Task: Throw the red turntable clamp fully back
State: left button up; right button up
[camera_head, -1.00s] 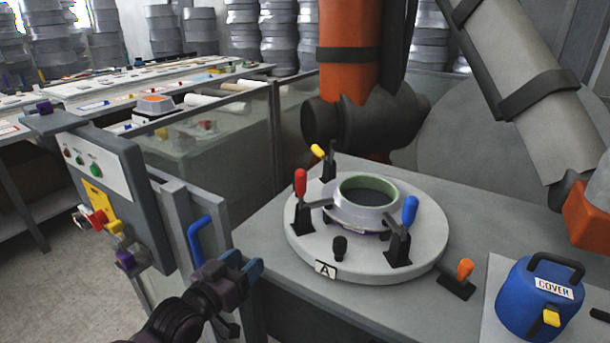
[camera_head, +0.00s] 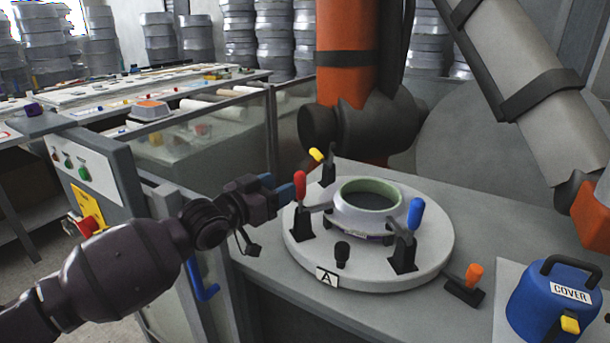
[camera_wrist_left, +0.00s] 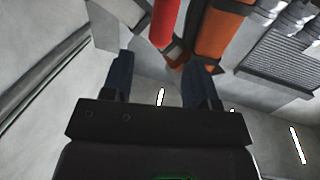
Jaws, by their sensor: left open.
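The red clamp handle (camera_head: 300,187) stands upright on its black base (camera_head: 301,222) at the left of the round turntable (camera_head: 350,270). Its arm reaches to the mould ring (camera_head: 340,213) in the middle. My left gripper (camera_head: 289,189) is right beside the red handle in the head view, on its left. In the left wrist view my open fingers (camera_wrist_left: 159,82) point up the picture, and the red handle (camera_wrist_left: 165,22) shows beyond the tips, roughly between them. I cannot tell whether a finger touches it. My right gripper is not in view.
A blue clamp (camera_head: 415,213) and a yellow clamp (camera_head: 316,155) also stand on the turntable. An orange-handled lever (camera_head: 474,274) and a blue COVER container (camera_head: 548,302) stand to the right. A grey control panel (camera_head: 85,165) is at the left.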

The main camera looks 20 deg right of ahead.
aim_at(296, 180)
pick_arm(q)
jog(key=x, duration=0.2)
jog(key=b+x, duration=0.1)
jog(key=x, duration=0.5)
jog(key=shift+a+f+b, duration=0.1)
jog(key=shift+f+b, duration=0.2)
jog(key=shift+b, duration=0.1)
jog(key=shift+w+d+r, duration=0.1)
jog(key=shift+w+d, duration=0.05)
jog(key=shift+d, duration=0.2)
jog(key=shift+r, duration=0.1)
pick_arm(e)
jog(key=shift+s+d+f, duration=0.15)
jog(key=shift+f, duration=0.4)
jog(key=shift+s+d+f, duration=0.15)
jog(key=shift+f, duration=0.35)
pick_arm(q)
jog(key=shift+c, duration=0.5)
grip_shut()
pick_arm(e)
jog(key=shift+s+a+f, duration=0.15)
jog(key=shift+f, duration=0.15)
